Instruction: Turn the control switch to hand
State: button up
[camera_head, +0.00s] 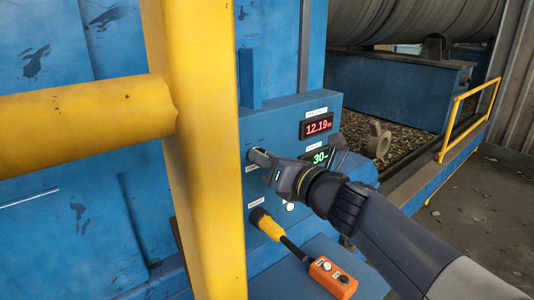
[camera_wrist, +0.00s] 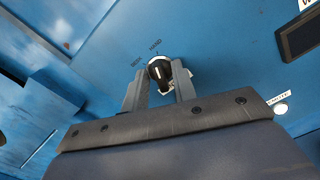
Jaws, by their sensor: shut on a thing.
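The control switch (camera_wrist: 158,74) is a round black knob with a white pointer line and a pale rim on the blue panel. Small labels stand above it; one seems to read HAND, and the other, to its left, is hard to read. The pointer line points roughly up towards the labels; I cannot tell exactly which one. My gripper (camera_wrist: 160,84) has one finger on each side of the knob and is shut on it. In the head view my gripper (camera_head: 260,157) reaches the panel from the right and hides the knob.
A red display (camera_head: 317,125) and a green display (camera_head: 320,157) sit right of the switch. A yellow post (camera_head: 195,150) stands close on the left, with a yellow pipe (camera_head: 85,122). Below are a yellow-black plug (camera_head: 266,225) and an orange button box (camera_head: 332,279).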

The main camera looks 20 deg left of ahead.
jog(key=shift+f+m, duration=0.1)
jog(key=shift+m, duration=0.5)
jog(key=o, duration=0.6)
jog(key=shift+o, duration=0.2)
jog(key=shift+d, duration=0.15)
jog(key=v, duration=1)
jog(key=shift+s+d+b, duration=0.2)
jog(key=shift+b, duration=0.25)
jog(key=p+x, duration=0.1)
jog(key=x, duration=1)
